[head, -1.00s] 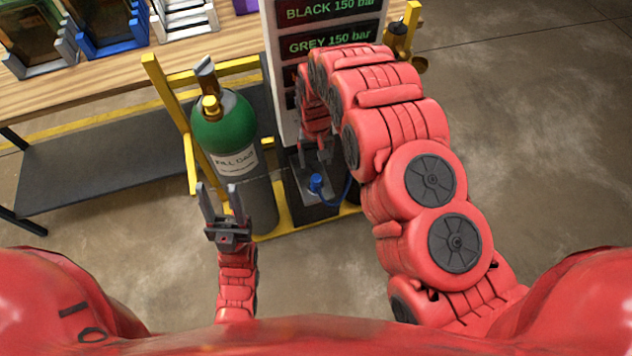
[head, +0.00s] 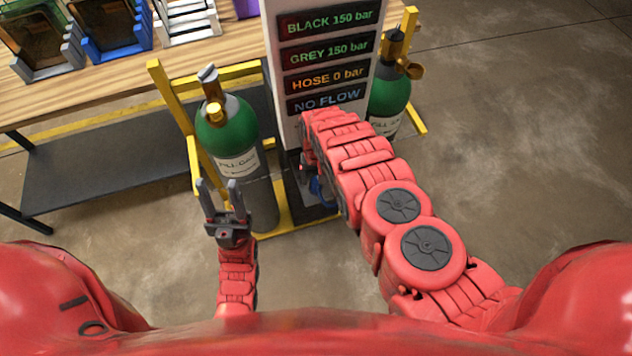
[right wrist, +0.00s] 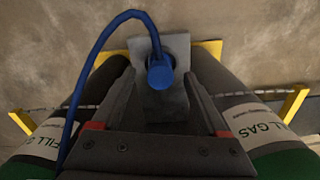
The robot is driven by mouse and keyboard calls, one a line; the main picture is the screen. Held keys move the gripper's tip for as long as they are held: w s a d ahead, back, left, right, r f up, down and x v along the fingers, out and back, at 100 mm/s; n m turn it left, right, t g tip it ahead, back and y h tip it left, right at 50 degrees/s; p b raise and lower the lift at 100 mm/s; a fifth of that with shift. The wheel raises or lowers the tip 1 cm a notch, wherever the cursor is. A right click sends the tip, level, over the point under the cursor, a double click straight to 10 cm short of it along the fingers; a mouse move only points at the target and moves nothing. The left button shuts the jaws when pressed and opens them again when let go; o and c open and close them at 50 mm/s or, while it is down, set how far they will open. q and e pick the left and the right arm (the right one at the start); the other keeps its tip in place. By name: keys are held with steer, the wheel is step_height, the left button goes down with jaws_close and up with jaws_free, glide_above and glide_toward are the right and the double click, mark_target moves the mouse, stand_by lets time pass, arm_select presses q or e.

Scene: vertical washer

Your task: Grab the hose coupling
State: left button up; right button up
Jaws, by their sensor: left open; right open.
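The blue hose coupling (right wrist: 160,73) stands on a grey block (right wrist: 178,46), with a blue hose (right wrist: 88,68) curving off to the left in the right wrist view. My right gripper (right wrist: 160,80) is open, with one finger on each side of the coupling in that view. I cannot tell whether the coupling is at fingertip depth; no contact shows. In the head view my right arm hides most of this gripper and the coupling; a bit of blue hose (head: 317,187) shows. My left gripper (head: 220,192) is open and empty, in front of the left gas cylinder.
Green-topped cylinders stand left (head: 227,135) and right (head: 388,96) of the display panel (head: 280,110), which reads "HOSE 0 bar" and "NO FLOW". A yellow frame (head: 165,95) surrounds them. A wooden bench (head: 110,80) is behind left. Floor at the right is clear.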

steer(key=shift+f, duration=0.75)
jaws_close()
